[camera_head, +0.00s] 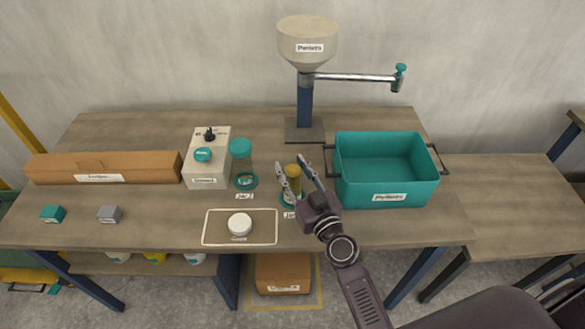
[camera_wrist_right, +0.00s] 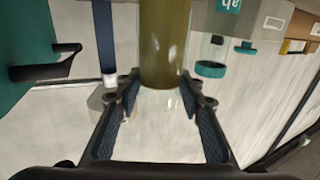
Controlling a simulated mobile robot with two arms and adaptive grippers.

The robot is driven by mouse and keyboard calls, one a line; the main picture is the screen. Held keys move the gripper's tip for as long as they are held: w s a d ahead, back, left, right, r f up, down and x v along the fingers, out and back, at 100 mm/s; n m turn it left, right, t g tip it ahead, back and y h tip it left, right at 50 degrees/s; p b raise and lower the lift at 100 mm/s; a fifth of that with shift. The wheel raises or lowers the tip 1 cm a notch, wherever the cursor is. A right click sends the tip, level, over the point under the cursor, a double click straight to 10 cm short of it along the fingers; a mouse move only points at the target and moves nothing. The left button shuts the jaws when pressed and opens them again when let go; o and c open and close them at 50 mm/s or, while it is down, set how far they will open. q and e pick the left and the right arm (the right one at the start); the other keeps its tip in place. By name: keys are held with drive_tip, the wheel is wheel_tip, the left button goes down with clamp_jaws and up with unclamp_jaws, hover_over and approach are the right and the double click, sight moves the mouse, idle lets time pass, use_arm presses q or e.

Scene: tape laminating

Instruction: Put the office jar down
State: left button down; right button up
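The office jar (camera_head: 293,172) is upright, with olive-yellow contents, right of the middle of the table. It stands on or just above a teal ring (camera_head: 287,198); my gripper partly hides its bottom, so I cannot tell which. My right gripper (camera_head: 291,164) has one finger on each side of the jar and looks shut on it. In the upside-down right wrist view, the olive jar (camera_wrist_right: 165,40) fills the gap between the fingertips (camera_wrist_right: 160,90). My left gripper is not in view.
A teal bin (camera_head: 355,195) stands close to the right of my gripper. Left of it are another teal ring (camera_head: 246,181), a teal-topped container (camera_head: 240,148) and a beige machine (camera_head: 208,170). A white disc (camera_head: 239,224) lies on an outlined mat (camera_head: 215,238). A hopper stand (camera_head: 305,105) rises behind.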

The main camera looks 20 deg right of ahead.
drive_tip(key=o, duration=0.3)
drive_tip(key=shift+r, duration=0.1)
drive_tip(key=shift+s, duration=0.15)
drive_tip(key=s+d+b, duration=0.1)
drive_tip(key=s+b, duration=0.1)
drive_tip(key=s, duration=0.9)
drive_tip(key=shift+s+d, duration=0.2)
drive_tip(key=shift+s, duration=0.15)
